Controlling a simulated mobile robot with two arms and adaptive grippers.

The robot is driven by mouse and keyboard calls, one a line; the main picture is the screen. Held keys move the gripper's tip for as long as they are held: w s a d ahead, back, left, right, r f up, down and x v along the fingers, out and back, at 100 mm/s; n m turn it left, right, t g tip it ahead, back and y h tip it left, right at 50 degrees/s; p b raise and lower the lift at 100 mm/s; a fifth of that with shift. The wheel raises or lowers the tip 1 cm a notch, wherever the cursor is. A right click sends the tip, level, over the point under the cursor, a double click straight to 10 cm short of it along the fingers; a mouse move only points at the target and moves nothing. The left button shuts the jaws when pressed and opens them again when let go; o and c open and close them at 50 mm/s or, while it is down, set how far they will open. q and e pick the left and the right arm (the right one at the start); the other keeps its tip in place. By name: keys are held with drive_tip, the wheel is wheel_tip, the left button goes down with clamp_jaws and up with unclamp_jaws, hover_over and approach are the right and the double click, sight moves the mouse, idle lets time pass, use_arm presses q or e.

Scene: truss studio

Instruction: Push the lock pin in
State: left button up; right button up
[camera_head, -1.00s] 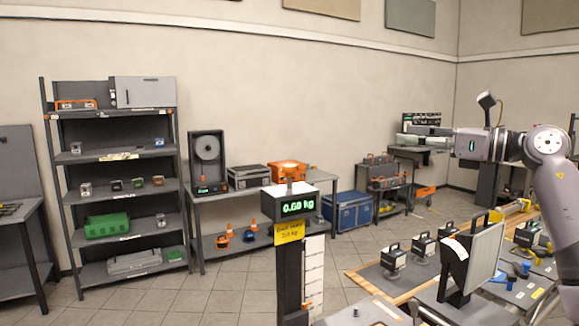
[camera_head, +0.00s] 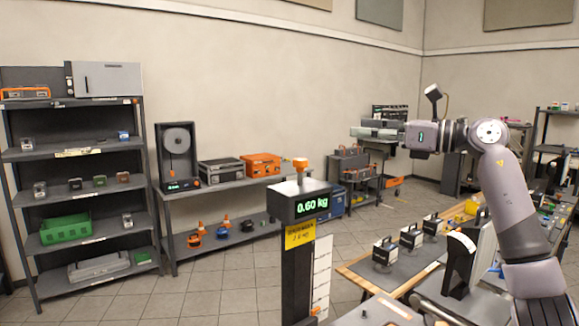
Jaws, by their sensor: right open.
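My right gripper (camera_head: 360,128) hangs at the end of my right arm, which comes in from the right. Its two grey fingers point left and are apart, with nothing seen between them. It is seen against the back wall, above the low cart. I cannot make out for sure which part is the lock pin. A dark post with a green 0.60 kg display (camera_head: 312,206) stands at the front centre. An orange knob (camera_head: 300,163) sits on top of it, left of and below the gripper in the picture. My left gripper is out of view.
A workbench (camera_head: 350,272) at right holds several small black-and-white devices (camera_head: 385,252) and a tilted panel. A grey shelf (camera_head: 75,203) stands at left. A back table (camera_head: 225,180) carries a spool unit and cases. Tiled floor between is open.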

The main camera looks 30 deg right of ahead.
wheel_tip(320, 180, down, 3)
drive_tip(key=s+d+b, duration=0.1)
drive_tip(key=s+b, duration=0.1)
drive_tip(key=b, duration=0.1)
use_arm(q)
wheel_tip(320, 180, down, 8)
drive_tip(key=b, duration=0.5)
use_arm(e)
approach(307, 160)
drive_tip(key=p+x, duration=0.7)
drive_tip(key=x, duration=0.4)
drive_tip(key=shift+p, duration=0.3)
drive_tip(key=shift+w+a+f, duration=0.15)
drive_tip(key=shift+w+f, duration=0.05)
drive_tip(key=shift+w, duration=0.2)
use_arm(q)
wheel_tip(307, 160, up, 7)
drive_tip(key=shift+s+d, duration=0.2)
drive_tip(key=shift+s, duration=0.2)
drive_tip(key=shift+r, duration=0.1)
use_arm(e)
drive_tip(key=shift+c, duration=0.6)
clamp_jaws()
